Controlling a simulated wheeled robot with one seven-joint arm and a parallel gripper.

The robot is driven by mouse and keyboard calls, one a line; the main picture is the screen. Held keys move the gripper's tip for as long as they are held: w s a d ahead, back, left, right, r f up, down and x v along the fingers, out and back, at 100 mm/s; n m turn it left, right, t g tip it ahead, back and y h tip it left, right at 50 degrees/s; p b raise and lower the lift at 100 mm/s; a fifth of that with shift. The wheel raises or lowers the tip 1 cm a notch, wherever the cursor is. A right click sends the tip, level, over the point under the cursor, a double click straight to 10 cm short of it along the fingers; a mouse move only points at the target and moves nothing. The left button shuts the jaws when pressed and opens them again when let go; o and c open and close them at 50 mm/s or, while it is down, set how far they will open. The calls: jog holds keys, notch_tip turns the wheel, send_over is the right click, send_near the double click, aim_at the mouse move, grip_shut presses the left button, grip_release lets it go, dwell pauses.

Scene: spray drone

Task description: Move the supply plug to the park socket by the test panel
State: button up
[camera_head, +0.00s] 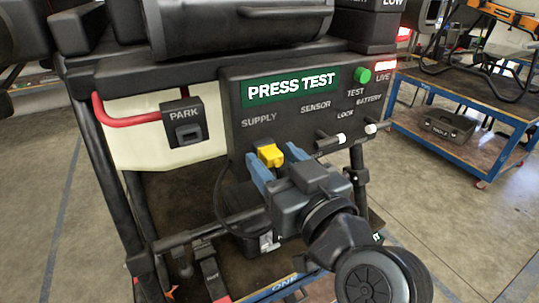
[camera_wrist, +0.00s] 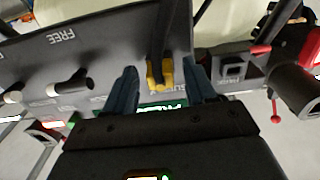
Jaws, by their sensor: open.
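The yellow supply plug (camera_head: 270,155) sits at the test panel (camera_head: 238,130), below the SUPPLY label. In the wrist view the plug (camera_wrist: 160,74) has a dark cable running from it. My gripper (camera_head: 275,165) is open, with one blue finger on each side of the plug. In the wrist view, gaps show between the plug and both fingers of my gripper (camera_wrist: 162,88). The park socket (camera_head: 183,125) is a black box marked PARK, left of the panel, with its opening visible. It also shows at the right in the wrist view (camera_wrist: 234,68).
The panel display (camera_head: 290,86) reads PRESS TEST, beside a green button (camera_head: 362,75) and a lit LIVE lamp (camera_head: 384,66). Two white-tipped levers (camera_head: 340,139) stick out right of the plug. A blue cart (camera_head: 470,150) stands at right.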

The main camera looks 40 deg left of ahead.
jog(key=shift+c, duration=0.4)
grip_shut()
jog(key=shift+d, duration=0.15)
jog(key=shift+v, duration=2.9)
jog(key=shift+s, duration=0.1)
